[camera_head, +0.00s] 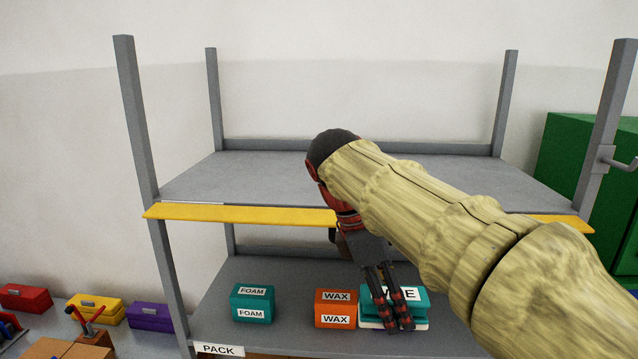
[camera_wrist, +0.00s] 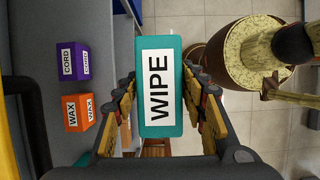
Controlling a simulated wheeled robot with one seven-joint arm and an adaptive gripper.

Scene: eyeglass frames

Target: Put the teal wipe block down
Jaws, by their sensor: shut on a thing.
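The teal wipe block (camera_head: 421,303) is at the right of the lower shelf (camera_head: 285,292) in the head view, beside the orange wax box (camera_head: 335,308). My gripper (camera_head: 392,298) comes down on it from above, and its fingers cover part of the white label. In the wrist view, the wipe block (camera_wrist: 161,87) lies between both fingers of my gripper (camera_wrist: 162,108), with its WIPE label facing the camera. My gripper is shut on it. I cannot tell whether the block's underside touches the shelf.
A teal foam box (camera_head: 252,303) stands left of the wax box. A purple cord box (camera_wrist: 73,61) shows in the wrist view. The upper shelf (camera_head: 260,178) with its yellow front edge (camera_head: 240,215) lies above. A gap is clear between the foam and wax boxes.

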